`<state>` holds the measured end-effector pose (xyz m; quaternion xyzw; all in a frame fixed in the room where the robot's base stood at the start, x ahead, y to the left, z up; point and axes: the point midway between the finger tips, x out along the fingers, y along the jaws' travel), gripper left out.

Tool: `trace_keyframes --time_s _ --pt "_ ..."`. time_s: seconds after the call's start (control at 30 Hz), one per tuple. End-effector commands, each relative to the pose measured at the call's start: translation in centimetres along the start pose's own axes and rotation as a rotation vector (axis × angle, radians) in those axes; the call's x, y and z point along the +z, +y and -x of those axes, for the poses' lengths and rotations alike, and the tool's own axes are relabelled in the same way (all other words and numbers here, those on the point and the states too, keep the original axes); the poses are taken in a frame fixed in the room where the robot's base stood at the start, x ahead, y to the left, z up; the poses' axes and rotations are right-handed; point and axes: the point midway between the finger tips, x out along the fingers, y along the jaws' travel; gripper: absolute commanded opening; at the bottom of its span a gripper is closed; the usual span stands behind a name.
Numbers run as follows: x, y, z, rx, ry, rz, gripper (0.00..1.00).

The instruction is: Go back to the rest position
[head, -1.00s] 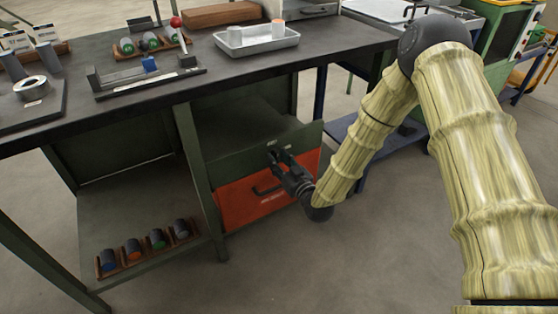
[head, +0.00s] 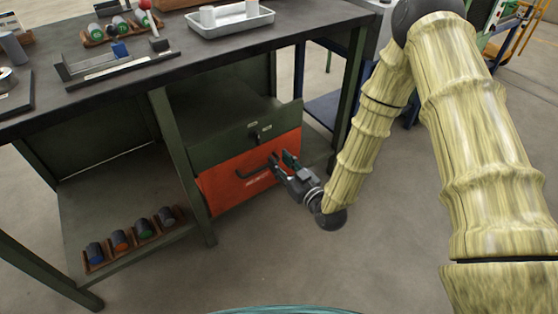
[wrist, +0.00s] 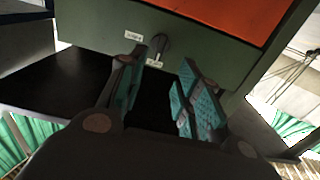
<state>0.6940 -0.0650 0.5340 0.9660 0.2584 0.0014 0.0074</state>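My gripper (head: 282,161) is in front of the workbench's drawers, at the lower centre of the head view. Its fingers are apart, with nothing between them. In the wrist view, the teal-padded fingers (wrist: 160,88) stand open before the green drawer front (wrist: 100,28). That green front (head: 225,140) sits above the red drawer (head: 235,185) in the head view. A small key or latch (wrist: 160,45) and a white label (wrist: 133,36) show on the green front. Whether a fingertip touches either drawer front, I cannot tell.
The dark workbench top (head: 170,75) carries a metal tray (head: 230,30) with white cylinders, a fixture with a blue block (head: 120,48) and a rack of cylinders. A lower shelf holds a wooden rack (head: 135,240) of coloured-end cylinders. Floor (head: 410,220) to the right is clear.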

Motion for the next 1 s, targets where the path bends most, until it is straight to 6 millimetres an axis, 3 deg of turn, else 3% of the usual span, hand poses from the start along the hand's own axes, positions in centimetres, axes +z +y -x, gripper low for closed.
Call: trace_keyframes --time_s 0.4,0.47,0.57,0.77,1.0 --pt "0.2 -0.1 0.1 0.0 -0.008 -0.002 0.34" --pt "1.0 -0.1 0.5 0.002 -0.035 -0.008 0.34" --pt "3.7 -0.4 2.0 0.01 -0.134 -0.033 0.34" --pt "12.2 -1.2 8.7 0.06 -0.474 -0.123 0.34" --pt "20.2 -2.5 20.0 0.16 -0.891 -0.247 0.34"
